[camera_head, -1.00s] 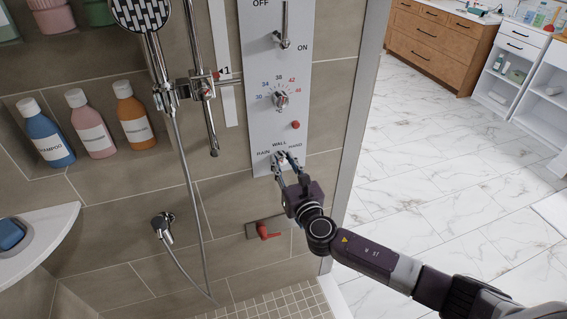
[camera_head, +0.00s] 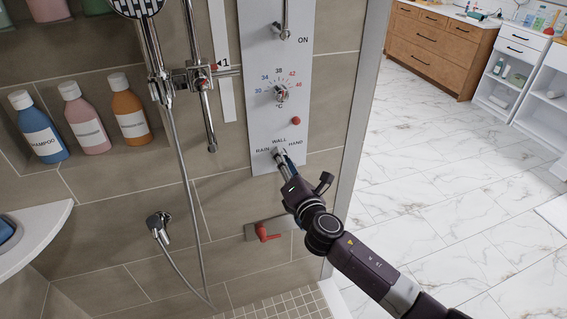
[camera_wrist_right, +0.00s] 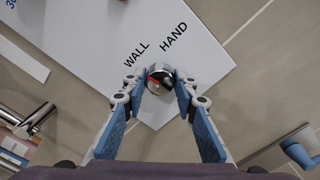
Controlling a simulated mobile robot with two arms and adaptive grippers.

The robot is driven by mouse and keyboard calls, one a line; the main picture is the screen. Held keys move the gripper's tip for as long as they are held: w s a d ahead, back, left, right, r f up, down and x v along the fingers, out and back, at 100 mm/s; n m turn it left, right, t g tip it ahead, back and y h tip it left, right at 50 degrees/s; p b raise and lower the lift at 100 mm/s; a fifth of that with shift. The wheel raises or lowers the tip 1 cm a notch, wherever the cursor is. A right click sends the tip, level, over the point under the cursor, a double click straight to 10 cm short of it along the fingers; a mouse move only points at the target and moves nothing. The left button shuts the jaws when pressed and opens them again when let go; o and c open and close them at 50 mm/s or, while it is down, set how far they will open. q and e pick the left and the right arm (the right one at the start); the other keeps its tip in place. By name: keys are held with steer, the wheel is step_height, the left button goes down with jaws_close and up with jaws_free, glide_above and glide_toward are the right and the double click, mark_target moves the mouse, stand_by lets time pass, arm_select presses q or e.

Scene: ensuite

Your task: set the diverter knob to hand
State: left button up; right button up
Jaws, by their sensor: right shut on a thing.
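The diverter knob, a small round chrome knob (camera_wrist_right: 160,70) with a red mark, sits low on the pale shower panel (camera_head: 262,120). The labels RAIN, WALL and HAND surround it. The wrist view shows WALL and HAND just beyond the knob; I cannot tell which label the red mark points to. My right gripper (camera_head: 283,158) is at the knob, its fingertips on either side of it and shut on it. The gripper is rolled, and its fingers partly hide the knob in the head view. My left gripper is not in view.
Above on the panel are a red button (camera_head: 296,121) and a temperature dial (camera_head: 281,93). A red-handled lever (camera_head: 266,233) is on the wall below. The hand-shower hose (camera_head: 190,205) hangs to the left.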

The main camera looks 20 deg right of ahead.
steer(key=shift+m, duration=6.9)
steer(key=shift+f, duration=0.1)
steer(key=o, duration=1.2)
steer(key=shift+c, duration=0.2)
steer(key=s, duration=1.2)
steer(key=shift+d, duration=0.2)
